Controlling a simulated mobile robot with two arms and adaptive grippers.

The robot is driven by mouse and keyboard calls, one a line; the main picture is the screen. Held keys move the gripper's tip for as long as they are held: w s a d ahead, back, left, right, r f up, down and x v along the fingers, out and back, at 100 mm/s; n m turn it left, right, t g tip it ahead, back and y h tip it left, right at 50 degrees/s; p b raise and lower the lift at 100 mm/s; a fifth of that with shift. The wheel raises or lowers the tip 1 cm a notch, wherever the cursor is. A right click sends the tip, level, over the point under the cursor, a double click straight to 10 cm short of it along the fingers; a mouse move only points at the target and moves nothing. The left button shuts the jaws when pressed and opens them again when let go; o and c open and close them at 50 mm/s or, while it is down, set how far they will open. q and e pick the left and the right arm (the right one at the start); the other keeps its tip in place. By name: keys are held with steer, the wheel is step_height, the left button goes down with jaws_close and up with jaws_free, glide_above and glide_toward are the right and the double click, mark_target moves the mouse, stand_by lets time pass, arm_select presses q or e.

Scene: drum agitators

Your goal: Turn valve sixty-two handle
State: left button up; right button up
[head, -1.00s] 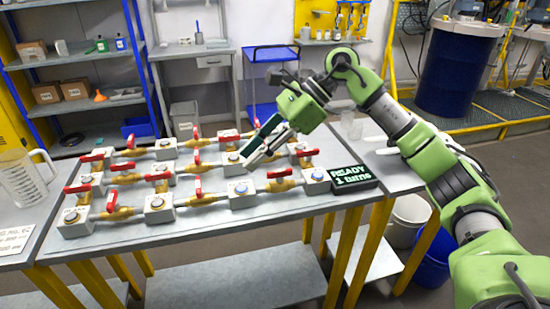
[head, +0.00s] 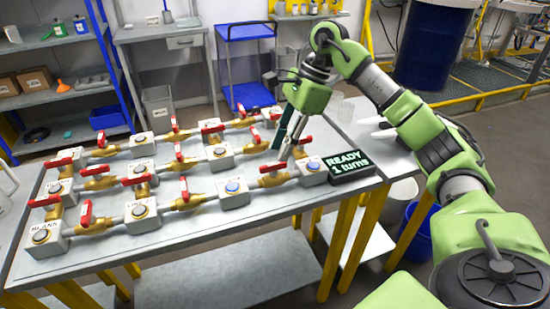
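A pipe manifold with brass valves and red lever handles lies on the grey table (head: 195,250). No valve number is readable, so I cannot tell which handle is sixty-two. My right gripper (head: 281,150) reaches down over the right end of the manifold, its fingers apart and empty. Its tips are just above the front-row valve with a red handle (head: 273,167); contact cannot be told. Another front-row red handle (head: 185,189) stands to the left, and one more (head: 87,212) is farther left. My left gripper is not in view.
A black display (head: 347,164) at the table's right end reads "READY 1 turns". A blue trolley (head: 246,65) and shelves (head: 60,60) stand behind. The table's front strip is clear.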

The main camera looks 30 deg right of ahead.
mark_target(273, 164)
steer(key=x, duration=0.3)
steer(key=shift+s+a+f, duration=0.15)
steer(key=shift+f, duration=0.05)
steer(key=shift+a+f, duration=0.1)
steer(key=shift+f, duration=0.25)
jaws_close()
steer(key=m+t+b, duration=0.1)
steer(key=m, duration=0.2)
steer(key=shift+m, duration=0.3)
steer(key=m+t, duration=0.1)
steer(key=m, duration=0.1)
steer(key=m+h+b, duration=0.1)
steer(key=m, duration=0.1)
steer(key=shift+s+a+t+h, duration=0.1)
steer(key=shift+a+t+h, duration=0.05)
steer(key=shift+t+h, duration=0.2)
steer(key=m, duration=0.2)
steer(key=m+h+b, duration=0.1)
steer(key=m, duration=0.2)
steer(key=shift+a+t+h, duration=0.15)
steer(key=shift+t+h, duration=0.1)
steer(key=shift+t, duration=0.1)
steer(key=m+h, duration=0.1)
steer(key=m, duration=0.1)
steer(key=m+h, duration=0.1)
steer(key=m, duration=0.2)
steer(key=shift+a+r, duration=0.1)
steer(key=shift+m, duration=0.3)
